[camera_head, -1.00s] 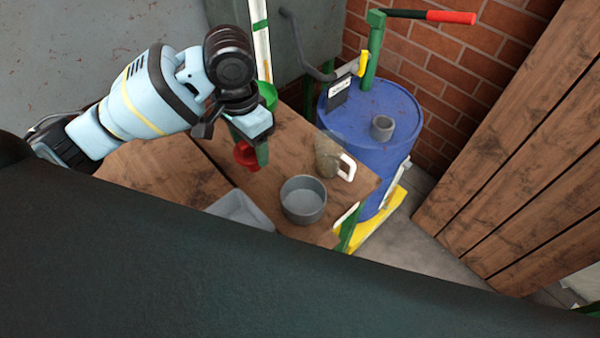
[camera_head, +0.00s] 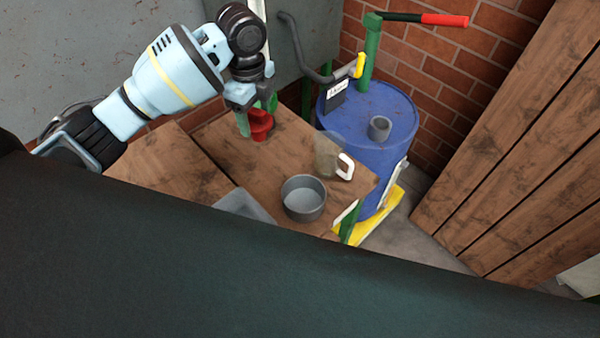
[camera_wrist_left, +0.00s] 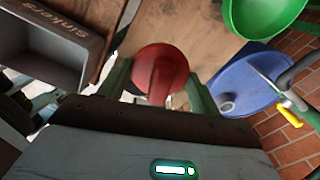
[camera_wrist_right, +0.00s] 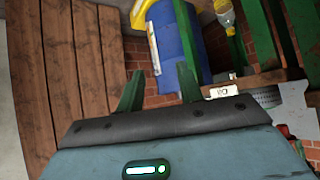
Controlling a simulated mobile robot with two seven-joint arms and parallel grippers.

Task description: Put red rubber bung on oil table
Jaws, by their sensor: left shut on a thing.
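The red rubber bung (camera_head: 261,127) is between the fingers of my left gripper (camera_head: 256,118), over the far part of the wooden table (camera_head: 240,160). In the left wrist view the bung (camera_wrist_left: 160,75) shows as a round red piece with a raised ridge, and the left gripper (camera_wrist_left: 158,82) is shut on it. I cannot tell whether the bung touches the wood. My right gripper (camera_wrist_right: 160,72) is open and empty in the right wrist view, and it is out of sight in the head view.
A grey round pan (camera_head: 304,198), a clear jug with a white handle (camera_head: 328,158) and a pale tray (camera_head: 243,206) are on the table. A blue drum (camera_head: 365,135) stands at its right. A grey "Sinkers" bin (camera_wrist_left: 45,45) and a green bowl (camera_wrist_left: 265,15) flank the left gripper.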

